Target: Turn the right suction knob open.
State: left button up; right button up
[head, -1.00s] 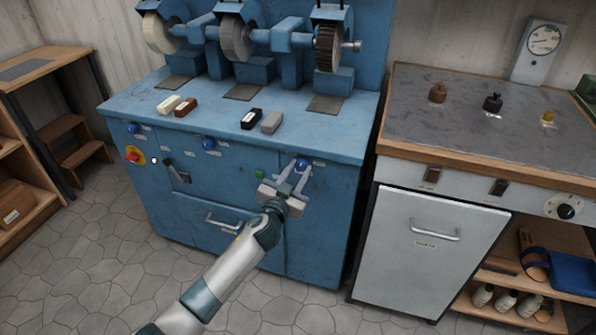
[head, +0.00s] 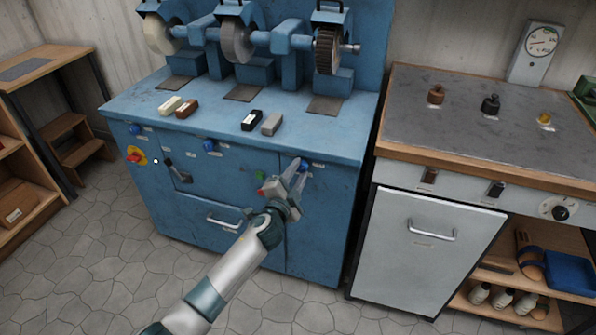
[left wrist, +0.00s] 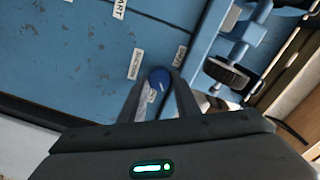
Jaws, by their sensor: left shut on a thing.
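The right suction knob (head: 304,166) is a small blue knob at the upper right of the blue grinding machine's front panel. My left gripper (head: 296,172) reaches it from the front, rolled to one side, and partly hides it in the head view. In the left wrist view, the blue knob (left wrist: 159,77) sits between the two fingers, with a light mark on its face and labels beside it. The left gripper (left wrist: 160,88) is shut on the knob. My right gripper is not in view.
Two similar blue knobs, left (head: 134,128) and middle (head: 209,145), sit on the same panel. A red-and-yellow switch (head: 136,156), a lever (head: 178,171) and a green button (head: 261,175) are there too. A grey cabinet (head: 420,245) stands close on the right. The floor in front is clear.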

pick_arm(q)
jog(key=m, duration=0.3)
jog(key=shift+m+p, duration=0.3)
jog(key=m, duration=0.2)
jog(key=shift+d+m, duration=0.1)
jog(key=shift+m, duration=0.8)
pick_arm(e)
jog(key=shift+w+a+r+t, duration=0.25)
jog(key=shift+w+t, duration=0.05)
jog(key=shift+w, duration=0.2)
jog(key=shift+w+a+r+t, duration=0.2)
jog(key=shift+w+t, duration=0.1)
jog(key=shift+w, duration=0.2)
